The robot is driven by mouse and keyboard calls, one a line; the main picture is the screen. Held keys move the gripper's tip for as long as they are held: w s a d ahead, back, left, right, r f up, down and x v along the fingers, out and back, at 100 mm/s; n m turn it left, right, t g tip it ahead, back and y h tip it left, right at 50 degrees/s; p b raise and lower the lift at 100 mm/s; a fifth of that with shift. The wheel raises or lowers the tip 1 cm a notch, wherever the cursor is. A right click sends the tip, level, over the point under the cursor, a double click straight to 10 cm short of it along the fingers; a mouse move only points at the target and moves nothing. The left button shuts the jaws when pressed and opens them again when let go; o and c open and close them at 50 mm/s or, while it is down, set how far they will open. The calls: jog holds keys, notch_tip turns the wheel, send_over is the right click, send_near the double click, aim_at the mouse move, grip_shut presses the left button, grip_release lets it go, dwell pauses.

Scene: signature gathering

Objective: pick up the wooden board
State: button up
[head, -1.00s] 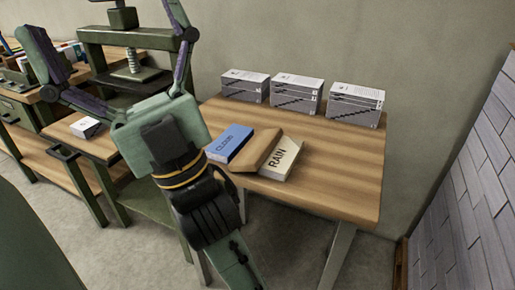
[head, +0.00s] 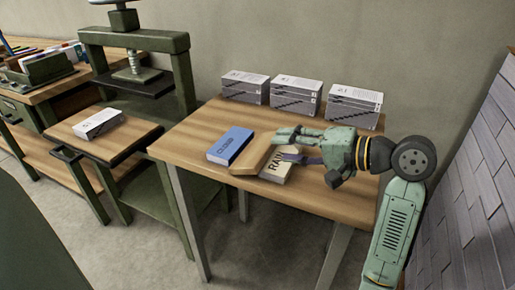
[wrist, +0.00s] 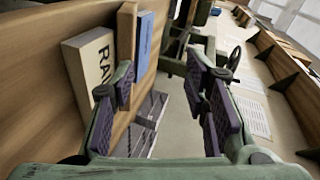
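The wooden board (head: 246,164) is a plain brown slab on the wooden table, between a blue block marked CLOUD (head: 230,145) and a cream block marked RAIN (head: 274,168). My gripper partly covers its right part in the head view. My gripper (head: 283,146) comes in from the right, over the RAIN block, its fingertips close to the board. Whether they touch it is unclear. In the wrist view the board (wrist: 127,38) stands beyond the left finger, and the gripper (wrist: 165,82) is open with nothing between its fingers.
Three grey-white stacks (head: 297,94) stand along the table's back edge. The table's (head: 195,130) left part is clear. A green press (head: 135,60) and a side bench holding a white block (head: 98,123) stand at left. A grey slatted panel (head: 470,190) is at right.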

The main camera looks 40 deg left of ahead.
jog(key=g+h, duration=0.1)
send_near(258, 168)
jog(key=shift+w+d+r+m, duration=0.15)
jog(key=shift+w+d+r, duration=0.05)
jog(key=shift+d+r, duration=0.25)
jog(key=shift+w+d+r+m, duration=0.2)
jog(key=shift+d+r, duration=0.1)
jog(key=shift+d, duration=0.2)
jog(key=shift+s+a+f, duration=0.1)
jog(key=shift+s+f, duration=0.1)
jog(key=shift+f, duration=0.05)
jog(key=p+x, duration=0.2)
jog(key=x, duration=0.8)
jog(key=shift+f, duration=0.2)
jog(key=shift+c, duration=0.2)
grip_shut()
